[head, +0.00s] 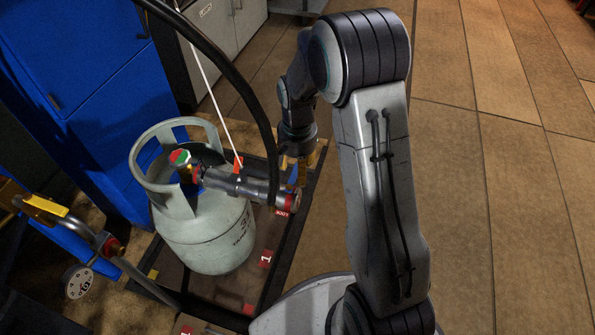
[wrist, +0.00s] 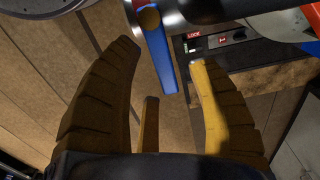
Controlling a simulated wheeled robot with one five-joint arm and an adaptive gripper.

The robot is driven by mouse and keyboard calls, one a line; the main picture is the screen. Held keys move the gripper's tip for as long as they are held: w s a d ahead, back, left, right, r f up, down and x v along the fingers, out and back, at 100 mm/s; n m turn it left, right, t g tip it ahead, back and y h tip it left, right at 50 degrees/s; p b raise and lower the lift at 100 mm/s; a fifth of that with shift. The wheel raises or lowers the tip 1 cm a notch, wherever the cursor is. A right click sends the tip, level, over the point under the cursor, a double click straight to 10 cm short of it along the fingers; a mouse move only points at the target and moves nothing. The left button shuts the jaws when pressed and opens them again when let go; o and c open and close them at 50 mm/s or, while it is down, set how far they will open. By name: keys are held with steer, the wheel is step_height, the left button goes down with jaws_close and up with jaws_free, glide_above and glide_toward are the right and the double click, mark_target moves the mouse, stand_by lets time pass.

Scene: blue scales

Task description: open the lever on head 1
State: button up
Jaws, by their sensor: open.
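A grey filling head (head: 240,185) is clamped on the valve of a pale gas cylinder (head: 212,238) on the scale marked 1. Its blue lever (head: 293,172) shows at the head's right end, close under my gripper (head: 305,158). In the wrist view, the blue lever (wrist: 161,65) hangs from the head at the top, in the gap between the tips of my open fingers. The gripper is empty, with bare space visible on both sides of the lever. In the head view, my wrist partly hides the fingers.
A black hose (head: 250,85) arches over the cylinder to the head, and a thin white line (head: 212,85) runs beside it. A second head with a yellow lever (head: 45,207) and a gauge (head: 78,282) is at left. A blue cabinet (head: 100,110) stands behind. Tiled floor lies open at right.

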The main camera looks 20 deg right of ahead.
steer(key=shift+f, duration=0.4)
steer(key=shift+c, duration=0.2)
jaws_close()
stand_by(0.4)
